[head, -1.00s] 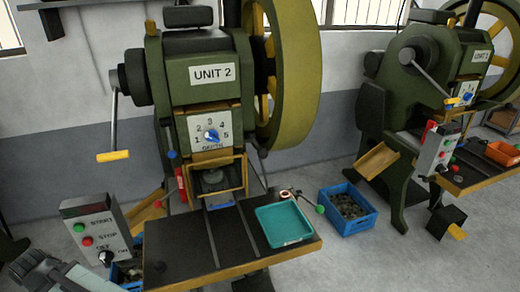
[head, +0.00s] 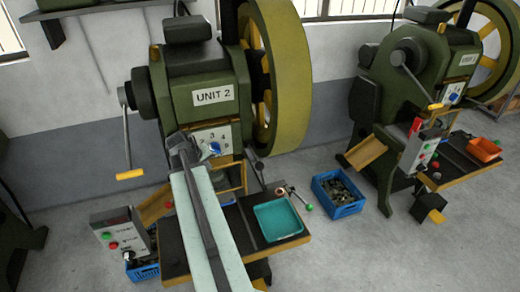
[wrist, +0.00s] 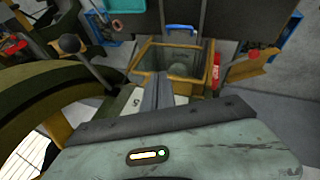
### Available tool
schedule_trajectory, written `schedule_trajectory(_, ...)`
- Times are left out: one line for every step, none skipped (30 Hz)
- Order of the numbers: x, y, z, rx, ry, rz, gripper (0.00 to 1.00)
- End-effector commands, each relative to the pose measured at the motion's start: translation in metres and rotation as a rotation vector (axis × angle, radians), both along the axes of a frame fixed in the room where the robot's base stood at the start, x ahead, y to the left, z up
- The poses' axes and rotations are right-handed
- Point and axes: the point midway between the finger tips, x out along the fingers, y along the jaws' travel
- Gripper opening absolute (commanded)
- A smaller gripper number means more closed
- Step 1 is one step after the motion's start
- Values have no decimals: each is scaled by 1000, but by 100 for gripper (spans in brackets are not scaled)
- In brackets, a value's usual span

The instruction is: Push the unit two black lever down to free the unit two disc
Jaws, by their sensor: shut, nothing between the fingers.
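The unit 2 press (head: 200,80) stands ahead, its front partly hidden by my raised arm. A lever with a black ball knob (wrist: 70,43) is at the left in the wrist view, its rod running down toward the yellow frame. A dark knob on a rod (head: 257,166), at the press's right side in the head view, looks like the same lever. A grey round disc (wrist: 180,70) sits inside the yellow-edged opening (wrist: 209,62). My gripper (wrist: 157,92) is shut and empty, in front of that opening and apart from the lever. In the head view my gripper (head: 179,143) overlaps the depth dial plate.
A teal tray (head: 278,221) lies on the black work table. A control box (head: 122,232) stands at left, a blue crate (head: 338,190) on the floor at right. The yellow flywheel (head: 275,75) rises beside the press. Another press (head: 415,95) stands farther right.

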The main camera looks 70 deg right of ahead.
Motion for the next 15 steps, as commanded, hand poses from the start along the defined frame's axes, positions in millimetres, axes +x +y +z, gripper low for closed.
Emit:
schedule_trajectory(-24, -25, 29, -25, 6, -38, 0)
schedule_trajectory(-37, -38, 38, -40, 8, -57, 0)
schedule_trajectory(-55, -54, 49, -60, 14, -82, 0)
schedule_trajectory(-68, -65, 58, -74, 18, -99, 0)
schedule_trajectory(-81, -75, 65, -87, 22, -116, 0)
schedule_trajectory(-97, -88, 74, -104, 28, -136, 0)
schedule_trajectory(-108, -96, 80, -115, 33, -148, 0)
schedule_trajectory(-118, -103, 85, -124, 36, -160, 0)
schedule_trajectory(-131, -111, 91, -136, 42, -175, 0)
schedule_trajectory(-138, -115, 95, -143, 45, -182, 0)
schedule_trajectory(-145, -120, 97, -150, 48, -189, 0)
schedule_trajectory(-151, -124, 100, -155, 50, -196, 0)
schedule_trajectory(-155, -126, 101, -159, 53, -200, 0)
schedule_trajectory(-158, -127, 102, -162, 55, -204, 0)
schedule_trajectory(-161, -129, 103, -164, 56, -206, 0)
